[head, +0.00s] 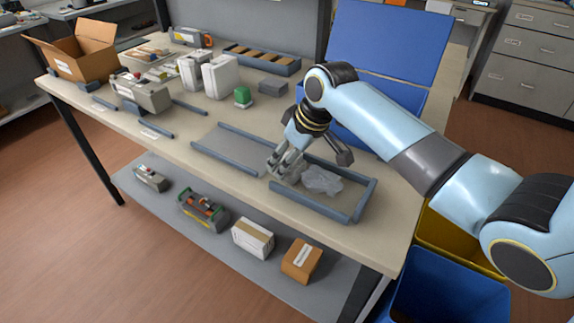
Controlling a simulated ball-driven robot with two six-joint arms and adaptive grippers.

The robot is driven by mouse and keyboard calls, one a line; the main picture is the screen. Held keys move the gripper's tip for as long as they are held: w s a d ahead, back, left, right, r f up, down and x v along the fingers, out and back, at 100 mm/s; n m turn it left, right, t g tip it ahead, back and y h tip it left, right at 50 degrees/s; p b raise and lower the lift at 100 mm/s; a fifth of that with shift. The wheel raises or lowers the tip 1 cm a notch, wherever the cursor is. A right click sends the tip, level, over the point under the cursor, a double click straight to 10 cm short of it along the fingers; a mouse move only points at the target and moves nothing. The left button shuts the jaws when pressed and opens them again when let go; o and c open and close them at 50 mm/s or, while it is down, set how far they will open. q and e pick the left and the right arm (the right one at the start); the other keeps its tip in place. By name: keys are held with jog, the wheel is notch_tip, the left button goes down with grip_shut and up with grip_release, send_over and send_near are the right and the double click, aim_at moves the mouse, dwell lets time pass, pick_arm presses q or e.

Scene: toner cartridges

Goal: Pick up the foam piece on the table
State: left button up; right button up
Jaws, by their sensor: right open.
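White blocks that look like foam pieces (220,76) stand upright on the table (185,128), left of centre. One more white block (190,72) stands close behind on the left. My right gripper (284,167) points down at the left part of a grey-edged tray near the table's front edge. It is open, and its fingers are apart from the white blocks. A crumpled pale grey piece (322,181) lies in the tray beside the fingers. Whether the fingertips touch it I cannot tell. My left gripper is not in view.
The grey-railed tray (345,217) holds the crumpled piece. A green item (243,97) and a dark grey block (273,87) stand behind it. An open cardboard box (82,52) and a grey cartridge (142,93) are at left. Blue panels (388,40) rise behind my arm.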

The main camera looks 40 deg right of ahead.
jog(key=shift+w+f, duration=0.15)
jog(key=shift+f, duration=0.2)
jog(key=c, duration=0.5)
jog(key=shift+r, duration=0.15)
